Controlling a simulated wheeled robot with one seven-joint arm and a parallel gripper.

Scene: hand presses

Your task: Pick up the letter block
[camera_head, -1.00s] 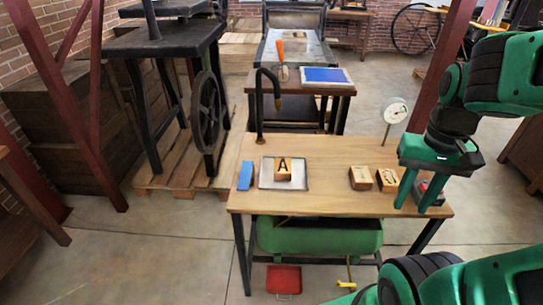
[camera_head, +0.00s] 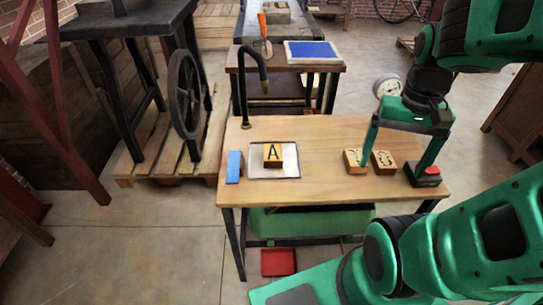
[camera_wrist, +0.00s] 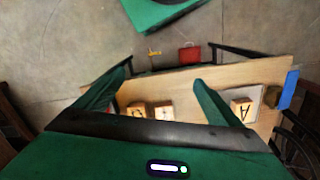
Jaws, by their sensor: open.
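The letter block (camera_head: 273,154) is a small wooden cube with a dark A. It sits on a pale square plate (camera_head: 288,170) at the left of the wooden table. The wrist view shows this letter block (camera_wrist: 241,110) to the right of my fingers. Two more marked wooden blocks stand right of the plate: one block (camera_head: 354,162) and another block (camera_head: 384,162).
A blue block (camera_head: 234,167) stands left of the plate. A black base with a red button (camera_head: 430,171) is by the right finger. A black curved pipe (camera_head: 244,85) rises at the back left, and a round gauge (camera_head: 386,87) behind. The table between plate and blocks is clear.

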